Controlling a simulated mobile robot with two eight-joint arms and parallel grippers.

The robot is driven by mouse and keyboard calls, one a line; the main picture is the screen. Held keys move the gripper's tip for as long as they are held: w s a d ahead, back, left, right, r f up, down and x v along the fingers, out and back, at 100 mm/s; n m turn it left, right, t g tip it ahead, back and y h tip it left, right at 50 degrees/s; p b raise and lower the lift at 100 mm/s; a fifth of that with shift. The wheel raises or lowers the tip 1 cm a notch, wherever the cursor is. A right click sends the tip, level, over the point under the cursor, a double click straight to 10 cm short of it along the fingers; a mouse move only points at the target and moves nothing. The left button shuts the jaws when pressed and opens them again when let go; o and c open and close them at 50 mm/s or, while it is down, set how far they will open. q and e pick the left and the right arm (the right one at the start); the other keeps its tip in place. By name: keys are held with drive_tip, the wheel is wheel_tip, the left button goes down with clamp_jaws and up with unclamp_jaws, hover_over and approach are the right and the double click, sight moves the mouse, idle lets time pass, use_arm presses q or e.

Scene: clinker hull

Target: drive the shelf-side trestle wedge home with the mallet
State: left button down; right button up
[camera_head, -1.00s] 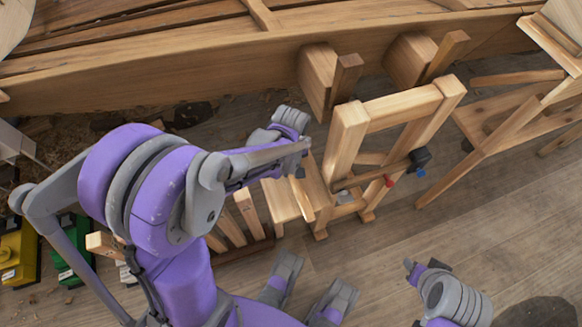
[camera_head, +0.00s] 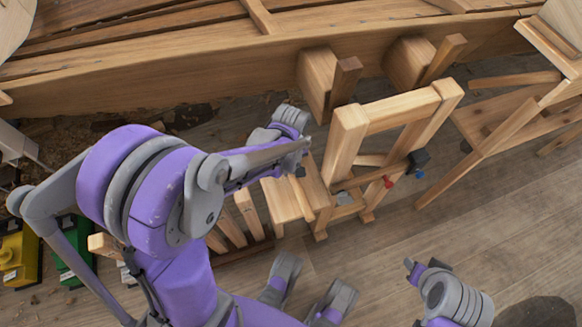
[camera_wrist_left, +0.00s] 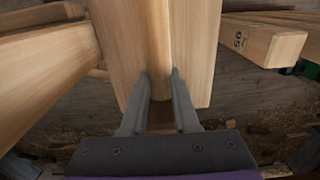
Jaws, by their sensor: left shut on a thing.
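My left gripper (camera_head: 300,165) reaches in beside the pale wooden frame (camera_head: 345,145). In the left wrist view its fingers (camera_wrist_left: 160,100) are shut on a pale wooden piece (camera_wrist_left: 157,35). Broad pale wood surfaces lie on both sides of that piece. I cannot tell for certain whether it is the mallet. A light wooden block (camera_head: 283,202) sits just below this gripper in the head view. Dark wooden pieces (camera_head: 346,82) and (camera_head: 445,57) lean at blocks by the hull; I cannot tell which is the wedge. My right gripper (camera_head: 424,266) is low at the right, apart from everything.
The hull (camera_head: 200,75) runs across the back. A trestle (camera_head: 500,135) stands at right. Yellow (camera_head: 18,255) and green (camera_head: 72,262) cases lie at left. The floor (camera_head: 480,225) at lower right is clear.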

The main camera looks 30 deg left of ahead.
use_arm(q)
drive_tip(key=shift+r, duration=0.15)
wheel_tip(320, 180, up, 8)
drive_tip(key=p, duration=0.6)
drive_tip(key=c, duration=1.2)
unclamp_jaws()
drive_tip(key=shift+c, duration=0.2)
clamp_jaws()
